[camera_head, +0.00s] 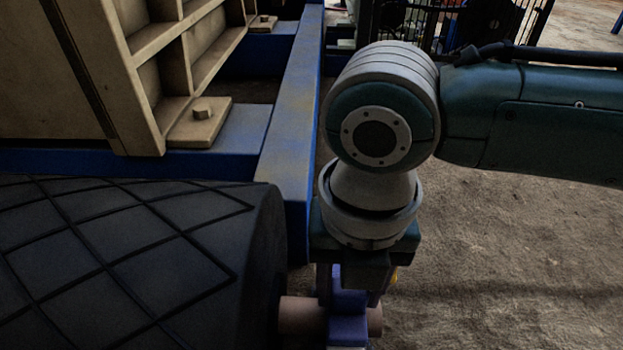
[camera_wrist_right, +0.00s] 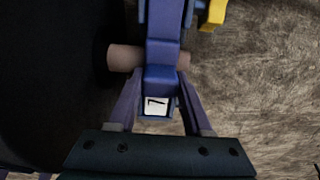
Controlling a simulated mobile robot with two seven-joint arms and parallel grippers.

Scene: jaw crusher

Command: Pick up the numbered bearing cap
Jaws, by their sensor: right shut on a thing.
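The bearing cap (camera_head: 348,305) is a blue-purple block over the end of a brownish shaft (camera_head: 302,315) at the bottom of the head view. In the right wrist view the cap (camera_wrist_right: 161,78) sits across the shaft (camera_wrist_right: 125,58) and bears a white label (camera_wrist_right: 156,104) with a dark mark, partly legible, perhaps a 7. My right gripper (camera_head: 350,290) points down over the cap, one finger on each side, shut on it. Its fingers also show in the right wrist view (camera_wrist_right: 160,102). The cap still appears at the shaft; whether they touch I cannot tell. My left gripper is not in view.
A black conveyor roller (camera_head: 120,265) with a diamond pattern lies at the left, close to the gripper. A blue frame beam (camera_head: 292,110) and a beige ribbed machine body (camera_head: 150,60) stand behind it. A yellow part (camera_wrist_right: 213,14) is near the cap. Bare ground (camera_head: 520,250) lies to the right.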

